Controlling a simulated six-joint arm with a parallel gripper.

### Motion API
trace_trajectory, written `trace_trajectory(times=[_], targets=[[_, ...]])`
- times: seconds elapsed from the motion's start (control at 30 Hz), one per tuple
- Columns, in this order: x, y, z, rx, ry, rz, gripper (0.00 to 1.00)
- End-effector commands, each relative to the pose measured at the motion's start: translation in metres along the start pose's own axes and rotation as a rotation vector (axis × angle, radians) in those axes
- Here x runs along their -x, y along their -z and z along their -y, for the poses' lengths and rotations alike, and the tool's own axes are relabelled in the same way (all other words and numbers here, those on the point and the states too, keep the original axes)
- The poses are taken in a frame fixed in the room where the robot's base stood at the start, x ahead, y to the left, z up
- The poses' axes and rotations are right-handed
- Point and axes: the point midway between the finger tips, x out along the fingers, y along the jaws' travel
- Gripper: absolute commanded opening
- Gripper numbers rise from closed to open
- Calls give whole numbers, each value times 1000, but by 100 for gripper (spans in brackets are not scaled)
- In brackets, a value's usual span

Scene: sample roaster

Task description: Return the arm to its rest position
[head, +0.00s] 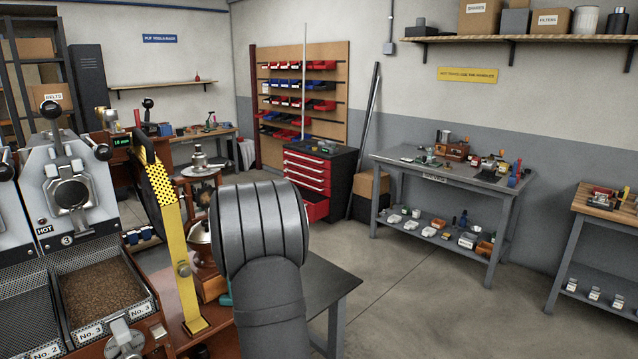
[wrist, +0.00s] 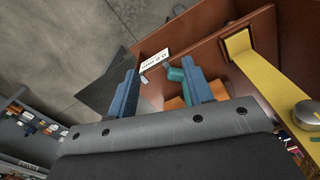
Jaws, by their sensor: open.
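My gripper (wrist: 160,72) shows in the wrist view with its two blue fingers spread apart. Nothing is held between the fingers. They are over a reddish-brown wooden box or stand with a white label (wrist: 155,60). A teal part (wrist: 177,75) shows beside the right finger; I cannot tell whether they touch. In the head view my dark grey arm (head: 262,240) rises in the lower middle and hides my gripper.
A dark table (head: 330,290) lies to the right. Open floor (head: 430,300) is beyond it.

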Motion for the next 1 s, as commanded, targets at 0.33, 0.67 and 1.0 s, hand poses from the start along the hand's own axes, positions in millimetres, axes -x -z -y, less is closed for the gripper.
trace_trajectory(times=[0.33, 0.67, 1.0], targets=[[-16, -34, -25, -51, 1, 5, 47], [-72, -54, -54, -150, 0, 4, 47], [-128, -84, -80, -256, 0, 4, 47]])
